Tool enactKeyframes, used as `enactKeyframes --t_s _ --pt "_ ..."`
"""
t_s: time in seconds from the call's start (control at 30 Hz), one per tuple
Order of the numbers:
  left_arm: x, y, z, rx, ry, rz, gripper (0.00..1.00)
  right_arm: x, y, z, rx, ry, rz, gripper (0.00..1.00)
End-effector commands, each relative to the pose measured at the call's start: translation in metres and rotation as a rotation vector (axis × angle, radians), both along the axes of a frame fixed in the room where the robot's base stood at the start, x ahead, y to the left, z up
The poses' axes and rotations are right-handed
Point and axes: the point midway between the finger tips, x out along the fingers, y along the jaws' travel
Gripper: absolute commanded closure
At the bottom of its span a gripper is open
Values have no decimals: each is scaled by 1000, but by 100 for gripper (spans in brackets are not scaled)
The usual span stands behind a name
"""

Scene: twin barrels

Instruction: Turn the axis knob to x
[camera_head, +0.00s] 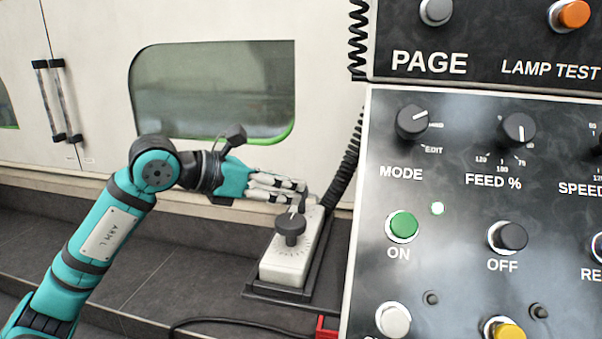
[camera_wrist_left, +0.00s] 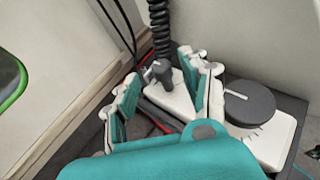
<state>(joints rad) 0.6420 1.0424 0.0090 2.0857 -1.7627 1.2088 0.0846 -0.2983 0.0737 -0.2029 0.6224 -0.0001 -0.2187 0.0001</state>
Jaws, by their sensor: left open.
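A white handheld pendant (camera_head: 285,265) lies on a dark holder below the machine window, left of the control panel. It carries a large dark round dial (camera_head: 291,228); this dial also shows at the right of the left wrist view (camera_wrist_left: 250,102). A small dark knob (camera_wrist_left: 163,72), which looks like the axis knob, stands at the pendant's far end. My left gripper (camera_head: 301,191) is open at that end. In the left wrist view its teal fingers (camera_wrist_left: 167,88) lie either side of the small knob, with a gap visible. The knob's markings are not readable. My right gripper is not in view.
The black control panel (camera_head: 470,210) with several knobs and buttons stands close on the right. A black coiled cable (camera_head: 345,170) runs up behind the pendant. The machine's pale wall and window (camera_head: 213,90) are behind my arm. A red object (camera_head: 327,327) sits below the pendant.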

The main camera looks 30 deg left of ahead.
Motion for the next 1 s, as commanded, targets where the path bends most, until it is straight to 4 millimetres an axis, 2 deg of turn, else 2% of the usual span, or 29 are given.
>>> enactKeyframes --t_s 0.03,0.3,0.63,1.0 --pt "8 -6 0 -5 2 -3 54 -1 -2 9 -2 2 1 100" --pt "32 -19 -14 -1 1 -1 54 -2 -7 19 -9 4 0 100" --pt "34 -21 -17 -1 -1 -1 54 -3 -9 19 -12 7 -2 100" --pt "34 -21 -17 0 0 0 100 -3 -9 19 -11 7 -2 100"
